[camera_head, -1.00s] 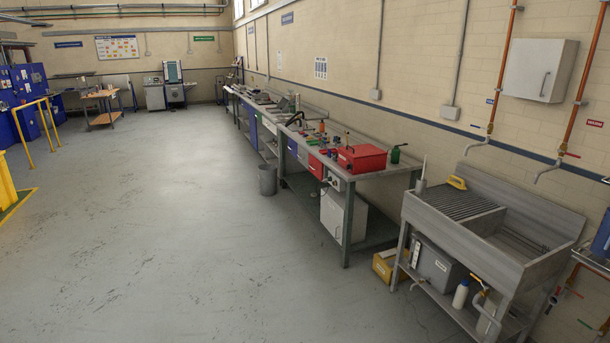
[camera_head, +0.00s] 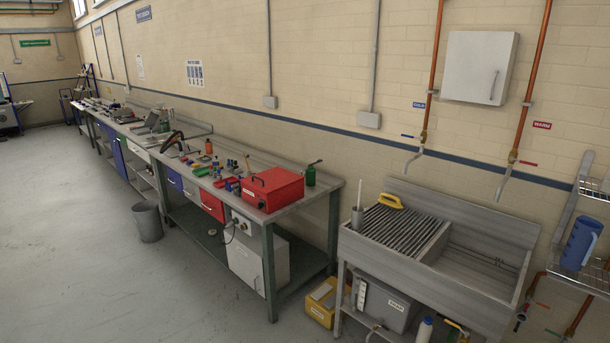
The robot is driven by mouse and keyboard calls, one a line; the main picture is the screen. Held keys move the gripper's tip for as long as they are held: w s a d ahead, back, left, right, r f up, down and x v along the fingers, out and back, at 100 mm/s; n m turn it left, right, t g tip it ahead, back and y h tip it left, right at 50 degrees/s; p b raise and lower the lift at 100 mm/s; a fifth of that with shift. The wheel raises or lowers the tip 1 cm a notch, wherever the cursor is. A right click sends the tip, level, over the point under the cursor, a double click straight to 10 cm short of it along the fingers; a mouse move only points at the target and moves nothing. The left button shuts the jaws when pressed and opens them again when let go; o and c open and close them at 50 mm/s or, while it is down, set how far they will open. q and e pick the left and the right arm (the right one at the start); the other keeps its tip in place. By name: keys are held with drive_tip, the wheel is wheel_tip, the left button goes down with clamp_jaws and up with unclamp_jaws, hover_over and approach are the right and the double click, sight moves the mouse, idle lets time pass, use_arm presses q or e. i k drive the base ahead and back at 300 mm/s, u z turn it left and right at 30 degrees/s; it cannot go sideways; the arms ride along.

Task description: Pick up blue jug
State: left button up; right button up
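A blue jug (camera_head: 580,243) with a pale graduated stripe stands upright at the right edge of the head view. It rests on a wire shelf (camera_head: 570,272) to the right of the sink. Neither of my grippers shows in this view, so nothing is seen touching the jug.
A steel sink unit (camera_head: 470,291) with a ribbed drainboard stands left of the jug, with a yellow-handled brush (camera_head: 392,208) on it. A workbench (camera_head: 318,197) with a red toolbox (camera_head: 272,189) runs along the wall. A grey bin (camera_head: 148,222) stands on open floor (camera_head: 75,245) at left.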

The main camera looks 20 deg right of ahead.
sight(585, 234)
drive_tip(key=z, duration=0.9)
drive_tip(key=i, duration=2.15)
drive_tip(key=z, duration=0.9)
